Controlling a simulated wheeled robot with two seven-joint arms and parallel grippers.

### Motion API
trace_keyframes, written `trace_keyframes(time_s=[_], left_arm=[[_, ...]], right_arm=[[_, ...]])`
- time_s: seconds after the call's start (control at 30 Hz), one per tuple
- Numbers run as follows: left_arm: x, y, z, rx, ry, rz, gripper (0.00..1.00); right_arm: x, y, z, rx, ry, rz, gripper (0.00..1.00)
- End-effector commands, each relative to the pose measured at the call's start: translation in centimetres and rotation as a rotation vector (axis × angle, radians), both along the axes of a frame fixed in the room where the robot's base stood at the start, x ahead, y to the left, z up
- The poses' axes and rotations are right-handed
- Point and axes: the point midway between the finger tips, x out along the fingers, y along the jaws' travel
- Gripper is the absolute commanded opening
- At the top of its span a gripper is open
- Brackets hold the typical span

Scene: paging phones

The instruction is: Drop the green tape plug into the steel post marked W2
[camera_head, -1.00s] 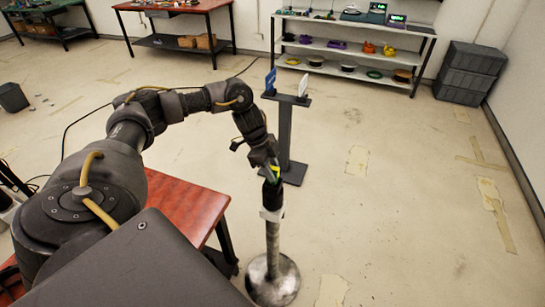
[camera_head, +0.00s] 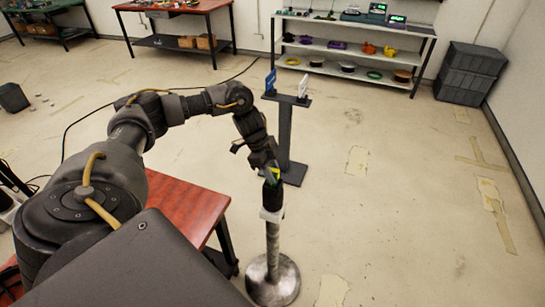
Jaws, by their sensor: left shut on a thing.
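My left gripper (camera_head: 268,168) is at the top of a steel post (camera_head: 272,245) on a round metal base. It is shut on the green tape plug (camera_head: 274,175), of which a small green-yellow part shows between the fingers. The plug's dark body sits at the post's top; I cannot tell how deep it is in. A white label (camera_head: 271,214) is on the post below the top, but its marking is too small to read. My right gripper is out of view.
A red table (camera_head: 185,205) stands left of the post. Behind the post is a dark stand (camera_head: 285,135) holding a blue card and a white card. A shelf (camera_head: 345,50) and grey crates (camera_head: 470,70) line the back. The floor to the right is clear.

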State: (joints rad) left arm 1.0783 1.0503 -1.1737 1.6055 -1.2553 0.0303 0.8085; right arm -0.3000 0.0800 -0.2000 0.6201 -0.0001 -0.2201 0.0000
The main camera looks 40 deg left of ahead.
Motion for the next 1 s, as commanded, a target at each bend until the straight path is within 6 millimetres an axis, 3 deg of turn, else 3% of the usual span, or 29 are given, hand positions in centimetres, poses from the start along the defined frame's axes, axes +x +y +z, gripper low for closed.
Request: trace_keyframes(time_s=[0.53,0.57,0.63,1.0], left_arm=[[0.0,0.0,-1.1,-0.001,0.0,0.0,0.08],[0.0,0.0,-1.1,-0.001,0.0,0.0,0.33],[0.0,0.0,-1.1,-0.001,0.0,0.0,0.4],[0.0,0.1,-0.7,0.0,0.0,0.001,0.4]], right_arm=[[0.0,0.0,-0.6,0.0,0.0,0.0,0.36],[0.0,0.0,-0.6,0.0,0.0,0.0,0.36],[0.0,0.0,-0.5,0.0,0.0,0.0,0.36],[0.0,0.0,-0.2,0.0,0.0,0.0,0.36]])
